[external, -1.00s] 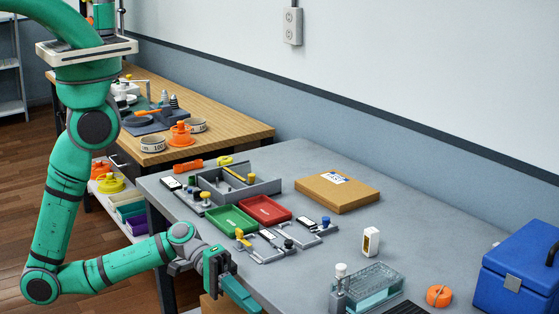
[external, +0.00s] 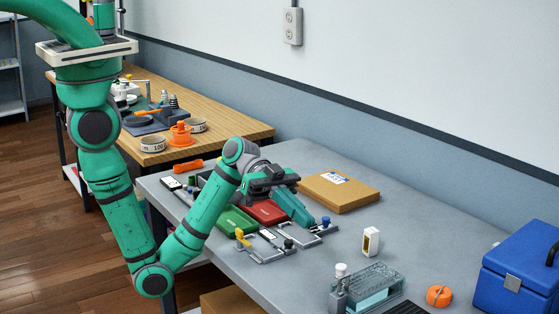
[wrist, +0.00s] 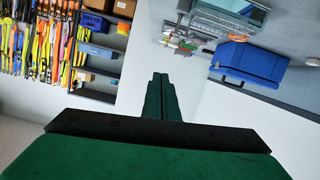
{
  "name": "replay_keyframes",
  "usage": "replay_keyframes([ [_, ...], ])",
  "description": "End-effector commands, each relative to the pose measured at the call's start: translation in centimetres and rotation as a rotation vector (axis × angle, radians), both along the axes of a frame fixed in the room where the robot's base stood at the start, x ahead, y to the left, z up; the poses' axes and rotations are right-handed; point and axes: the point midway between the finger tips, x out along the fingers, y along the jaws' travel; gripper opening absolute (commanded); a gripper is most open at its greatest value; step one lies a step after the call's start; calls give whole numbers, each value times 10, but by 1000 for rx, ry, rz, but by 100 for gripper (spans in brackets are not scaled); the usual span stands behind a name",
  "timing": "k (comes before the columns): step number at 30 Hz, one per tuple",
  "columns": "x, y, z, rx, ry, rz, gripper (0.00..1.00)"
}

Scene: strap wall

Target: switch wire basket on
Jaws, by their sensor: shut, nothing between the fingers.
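The wire basket (external: 377,282), a see-through box with a teal inside, stands near the front edge of the grey table in the external view. A grey post with a white knob (external: 341,268) stands at its left end. A see-through teal box that looks like the basket (wrist: 235,12) is at the top of the wrist view, cut off by the edge. My gripper (external: 306,219) is shut and empty, above the table behind and left of the basket, well apart from it. Its closed fingers (wrist: 160,80) show in the wrist view. The switch's setting cannot be told.
Red (external: 268,212) and green (external: 237,221) trays and small clamp-like fixtures (external: 270,250) lie under and beside my gripper. A cardboard box (external: 338,195), white block (external: 371,241), orange disc (external: 439,296) and blue toolbox (external: 520,268) stand around. Straps (wrist: 60,45) hang on a wall.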

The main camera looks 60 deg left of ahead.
Motion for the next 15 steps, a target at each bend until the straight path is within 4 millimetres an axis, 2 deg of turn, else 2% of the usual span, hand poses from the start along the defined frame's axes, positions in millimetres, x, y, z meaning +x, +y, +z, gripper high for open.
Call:
replay_keyframes([
  [5, 13, 5, 13, 12, -110, -11, 0],
  [15, 14, 5, 15, 15, -131, -14, 0],
])
